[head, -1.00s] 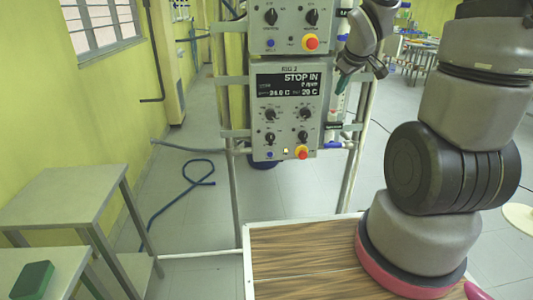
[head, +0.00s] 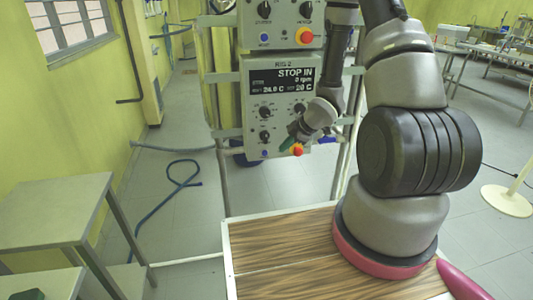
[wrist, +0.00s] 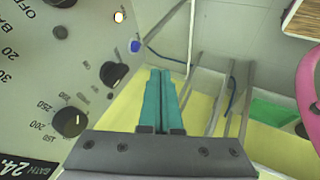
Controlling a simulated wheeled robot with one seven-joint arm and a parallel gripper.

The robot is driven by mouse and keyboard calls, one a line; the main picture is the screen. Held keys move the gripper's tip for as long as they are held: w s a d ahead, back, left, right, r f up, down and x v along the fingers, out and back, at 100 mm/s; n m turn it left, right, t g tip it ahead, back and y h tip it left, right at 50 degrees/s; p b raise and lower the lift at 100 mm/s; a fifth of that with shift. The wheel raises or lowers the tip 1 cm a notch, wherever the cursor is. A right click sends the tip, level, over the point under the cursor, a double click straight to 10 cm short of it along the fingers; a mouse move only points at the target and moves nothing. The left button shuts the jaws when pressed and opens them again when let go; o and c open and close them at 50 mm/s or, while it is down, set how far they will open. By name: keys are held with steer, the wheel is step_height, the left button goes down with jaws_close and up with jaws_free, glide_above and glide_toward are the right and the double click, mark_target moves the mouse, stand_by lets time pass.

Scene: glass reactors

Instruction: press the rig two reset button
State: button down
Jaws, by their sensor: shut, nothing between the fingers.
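The rig two panel (head: 258,82) is a grey box labelled RIG 2, its display reading "STOP IN" and 0 rpm. Along its lower edge are a small blue button (head: 264,153) and a red stop knob on yellow (head: 297,150). No reset label is legible. My gripper (head: 286,144) is shut and empty, its green fingertips in front of the lower panel between these two. In the wrist view, the teal fingers (wrist: 160,73) point toward the panel's edge. The blue button (wrist: 134,46) shows just up and left of the tips, apart from them in the picture.
In the wrist view, a lit indicator (wrist: 119,17) is beyond the blue button, and a black knob (wrist: 70,121) is left of the fingers. A second panel (head: 280,22) with its own red stop knob is above. Metal tables (head: 60,215) stand left; a blue hose (head: 170,190) lies on the floor.

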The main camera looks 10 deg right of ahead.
mark_target(269, 152)
steer(key=x, duration=0.3)
steer(key=w+x, duration=0.1)
steer(key=x, duration=0.3)
steer(key=w+r+x, duration=0.1)
steer(key=x, duration=0.3)
steer(key=shift+w+d+f, duration=0.1)
steer(key=shift+w+d, duration=0.15)
steer(key=shift+w, duration=0.5)
